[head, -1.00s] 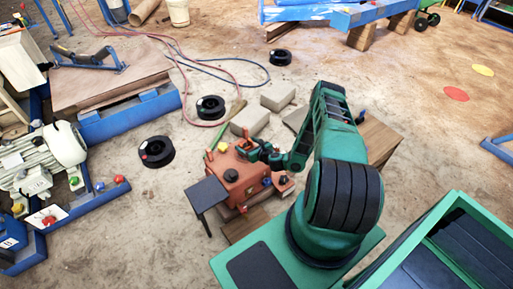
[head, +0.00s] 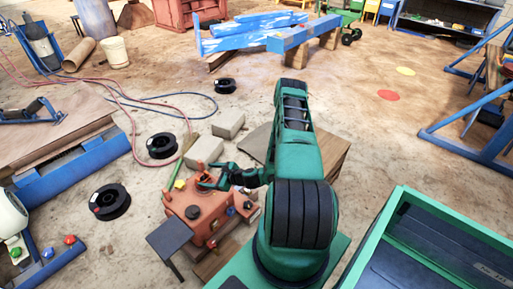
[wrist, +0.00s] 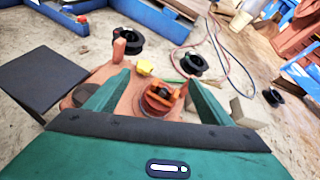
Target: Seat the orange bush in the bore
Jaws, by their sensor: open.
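The orange bush (wrist: 160,96) shows in the wrist view between my two green fingers, with a dark centre. It stands at a round reddish boss (wrist: 153,109) on the orange-red housing (head: 190,220); the bore is hidden under it, and I cannot tell how deep the bush sits. My gripper (wrist: 158,78) is open, with its fingers on either side of the bush and visible gaps between. In the head view my gripper (head: 210,180) is low over the far part of the housing, and the bush is hard to make out there.
A dark plate (head: 173,238) stands at the housing's left. A yellow piece (wrist: 145,67) and an upright orange peg (wrist: 120,45) stand near the bush. Pale blocks (head: 204,151) and black spools (head: 161,146) lie beyond on the floor. A green bin (head: 395,225) stands at right.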

